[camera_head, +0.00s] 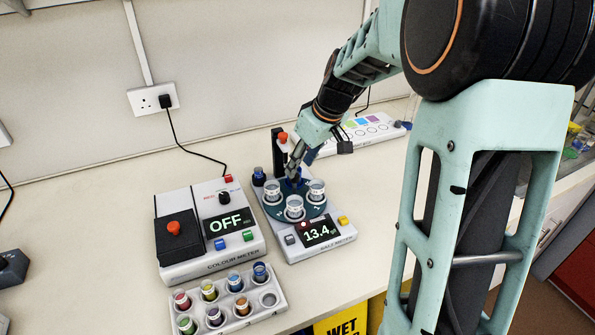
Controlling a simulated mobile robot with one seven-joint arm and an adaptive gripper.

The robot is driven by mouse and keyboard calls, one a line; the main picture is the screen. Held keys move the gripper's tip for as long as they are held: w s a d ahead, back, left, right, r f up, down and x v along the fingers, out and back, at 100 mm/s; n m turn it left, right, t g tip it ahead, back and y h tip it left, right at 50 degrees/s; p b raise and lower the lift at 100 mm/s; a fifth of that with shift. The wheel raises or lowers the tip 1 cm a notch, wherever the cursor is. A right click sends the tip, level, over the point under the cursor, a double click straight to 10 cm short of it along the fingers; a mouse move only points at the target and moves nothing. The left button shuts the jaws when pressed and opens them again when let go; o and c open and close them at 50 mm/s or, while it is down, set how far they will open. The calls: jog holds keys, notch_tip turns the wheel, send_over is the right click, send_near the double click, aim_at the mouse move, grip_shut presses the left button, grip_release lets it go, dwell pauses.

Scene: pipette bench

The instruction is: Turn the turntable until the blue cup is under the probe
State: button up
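The teal turntable (276,211) sits on a white salt meter (299,246) whose display reads 13.4. Clear cups stand on its left (271,191), front (294,207) and right (316,191); their contents look pale. A small dark blue part (292,184) shows at the turntable's middle, below my fingers; I cannot tell if it is a knob or a cup. A black post (277,152) rises behind; the probe tip cannot be made out. My gripper (292,170) points down over the turntable's middle. Its finger gap and any contact are unclear. No cup is clearly the blue one.
A colour meter (237,259) reading OFF stands left. In front, a rack (262,316) holds several coloured vials, one blue (261,271). A white strip (366,134) with coloured patches lies behind right.

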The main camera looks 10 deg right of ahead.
aim_at(297, 177)
jog(key=shift+x, duration=2.3)
grip_shut()
